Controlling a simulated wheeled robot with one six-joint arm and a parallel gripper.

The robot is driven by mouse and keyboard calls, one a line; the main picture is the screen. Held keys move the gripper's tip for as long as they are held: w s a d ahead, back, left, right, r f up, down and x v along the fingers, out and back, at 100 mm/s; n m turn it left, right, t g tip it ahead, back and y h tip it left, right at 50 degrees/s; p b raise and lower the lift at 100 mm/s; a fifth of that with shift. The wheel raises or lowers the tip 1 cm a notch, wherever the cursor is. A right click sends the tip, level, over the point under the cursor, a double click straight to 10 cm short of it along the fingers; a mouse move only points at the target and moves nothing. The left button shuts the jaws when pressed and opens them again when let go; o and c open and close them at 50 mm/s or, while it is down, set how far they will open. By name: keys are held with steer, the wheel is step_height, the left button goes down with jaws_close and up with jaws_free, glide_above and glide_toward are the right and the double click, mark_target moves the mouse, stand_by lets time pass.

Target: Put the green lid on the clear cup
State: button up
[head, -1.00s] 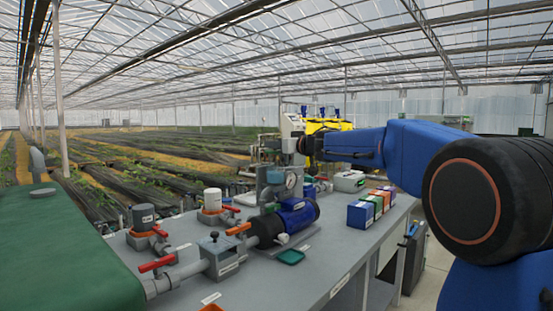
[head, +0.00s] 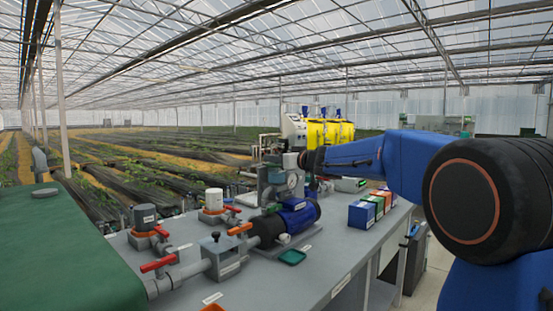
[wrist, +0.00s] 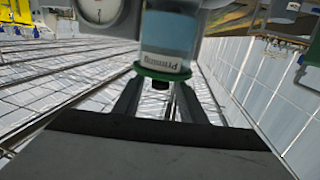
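The wrist view appears upside down. In it, the clear cup (wrist: 170,28) has a pale label reading "Priming" and looks bluish. The green lid (wrist: 161,74) lies across the cup's rim end, roughly in line with it; I cannot tell whether it is fully seated. My gripper (wrist: 161,92) has its two grey fingers either side of the lid's small dark knob (wrist: 160,84) and appears shut on the lid. In the head view my gripper (head: 305,160) is beside the pressure gauge; the cup and lid are not clear there.
The pressure gauge (head: 292,181) stands close beside the gripper. Several coloured boxes (head: 361,215) stand to the right. The front of the bench has clear room.

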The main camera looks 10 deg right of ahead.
steer(key=shift+r, duration=0.1)
steer(key=shift+s+d, duration=0.1)
steer(key=shift+s, duration=0.05)
steer(key=v, duration=1.1)
steer(key=shift+s, duration=0.35)
steer(key=shift+d+r, duration=0.1)
steer(key=s+d+f+m+g+h, duration=0.2)
steer(key=s+d+f+m+h, duration=0.4)
steer(key=s, duration=0.5)
steer(key=s+d+f+m+g+h, duration=0.1)
steer(key=s+d+f+h, duration=0.35)
steer(key=s+f, duration=0.5)
steer(key=s+a+f+n+g+y, duration=0.1)
steer(key=s+a+f+g, duration=0.3)
steer(key=s+f, duration=0.6)
steer(key=s+a+f+n+g+y, duration=0.1)
steer(key=s+a+f+g, duration=0.3)
steer(key=s+f, duration=0.6)
steer(key=s+y, duration=0.1)
steer(key=s, duration=0.4)
steer(key=shift+s+a+f, duration=0.2)
steer(key=shift+a+f, duration=0.1)
steer(key=shift+a, duration=0.05)
